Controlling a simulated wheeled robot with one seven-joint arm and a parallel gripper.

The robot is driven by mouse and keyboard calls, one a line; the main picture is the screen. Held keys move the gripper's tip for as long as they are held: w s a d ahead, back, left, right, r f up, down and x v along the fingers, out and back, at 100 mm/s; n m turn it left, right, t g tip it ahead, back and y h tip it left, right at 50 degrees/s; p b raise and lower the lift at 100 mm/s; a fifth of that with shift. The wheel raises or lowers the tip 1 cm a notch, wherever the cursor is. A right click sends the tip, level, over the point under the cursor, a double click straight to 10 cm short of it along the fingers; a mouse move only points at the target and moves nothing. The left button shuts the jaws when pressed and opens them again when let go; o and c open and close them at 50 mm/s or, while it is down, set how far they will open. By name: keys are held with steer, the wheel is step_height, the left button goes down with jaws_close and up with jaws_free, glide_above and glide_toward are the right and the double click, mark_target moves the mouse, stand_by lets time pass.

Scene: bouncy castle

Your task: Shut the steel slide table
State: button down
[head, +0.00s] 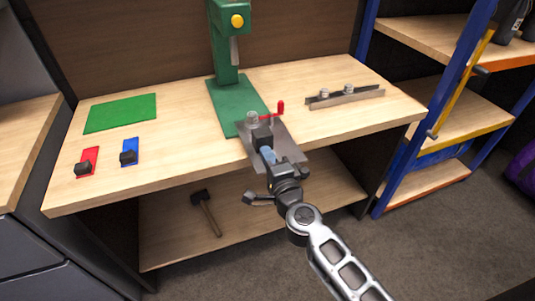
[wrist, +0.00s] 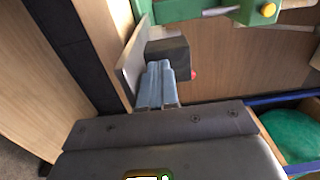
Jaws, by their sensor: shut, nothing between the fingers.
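The steel slide table (head: 293,155) is a grey plate at the front of the green drill press base (head: 228,115). Its near end sticks out over the workbench's front edge. A dark block, a silver knob (head: 253,118) and a red handle (head: 280,108) sit on it. My gripper (head: 267,153) is shut and empty, over the plate. In the wrist view its blue-grey fingers (wrist: 157,80) point at the dark block (wrist: 168,52), with the steel plate (wrist: 131,62) beside them. Whether the fingertips touch the block I cannot tell. My gripper hides part of the plate.
On the workbench (head: 180,175) lie a green mat (head: 120,113), red (head: 88,160) and blue (head: 130,150) pieces with dark knobs, and a grey bar (head: 345,97). A hammer (head: 205,210) lies on the lower shelf. A blue-posted rack (head: 400,165) stands right.

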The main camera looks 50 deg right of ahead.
mark_target(257, 135)
stand_by(0.3)
steer(key=p+x, duration=0.1)
steer(key=x, duration=0.7)
steer(key=shift+w+d+p, duration=0.25)
steer(key=shift+w+p, duration=0.05)
steer(key=shift+p, duration=0.05)
